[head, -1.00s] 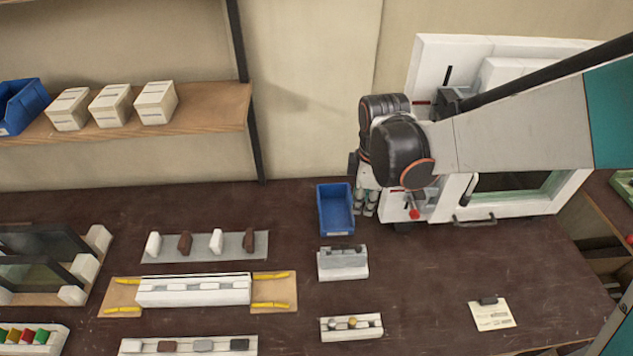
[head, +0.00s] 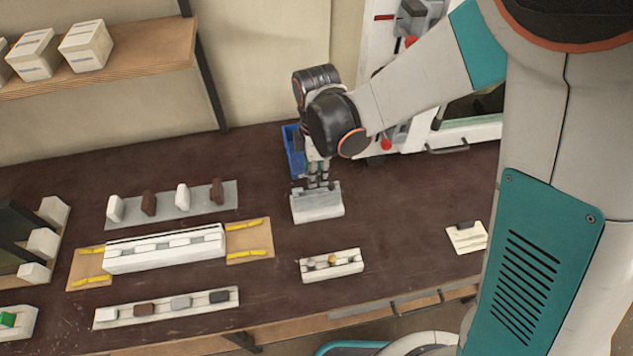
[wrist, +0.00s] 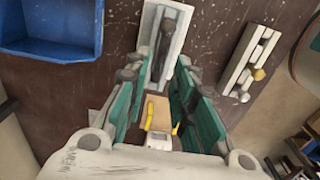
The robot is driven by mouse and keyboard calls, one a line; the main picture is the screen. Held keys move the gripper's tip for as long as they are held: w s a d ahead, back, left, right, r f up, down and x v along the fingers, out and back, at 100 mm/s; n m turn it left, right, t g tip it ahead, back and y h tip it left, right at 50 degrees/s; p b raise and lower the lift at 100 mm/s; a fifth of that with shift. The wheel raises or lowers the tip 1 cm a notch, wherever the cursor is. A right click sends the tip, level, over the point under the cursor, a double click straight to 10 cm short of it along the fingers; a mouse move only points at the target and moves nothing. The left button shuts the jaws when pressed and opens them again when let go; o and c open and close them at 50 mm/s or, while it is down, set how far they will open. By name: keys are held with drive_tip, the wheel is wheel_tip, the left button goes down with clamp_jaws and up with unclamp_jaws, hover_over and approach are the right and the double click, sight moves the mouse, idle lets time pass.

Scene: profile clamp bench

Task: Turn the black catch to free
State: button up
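A small pale grey block (head: 317,205) stands on the bench, in front of the blue bin. In the wrist view the same block (wrist: 180,22) carries a long dark piece (wrist: 167,42), which looks like the black catch; its exact setting is hard to read. My gripper (head: 318,184) points down over this block in the head view and hides part of its top. In the wrist view my gripper (wrist: 167,72) has its green-padded fingers apart on either side of the dark piece's near end. Whether they touch it cannot be told.
A blue bin (head: 292,150) is close behind my gripper. A low tray with small round knobs (head: 331,266) stands nearby at front right. A white profile (head: 165,249) on a board with yellow strips is at left. A white cabinet (head: 376,35) stands behind.

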drive_tip(key=shift+f+b, duration=0.6)
drive_tip(key=shift+f, duration=0.75)
clamp_jaws()
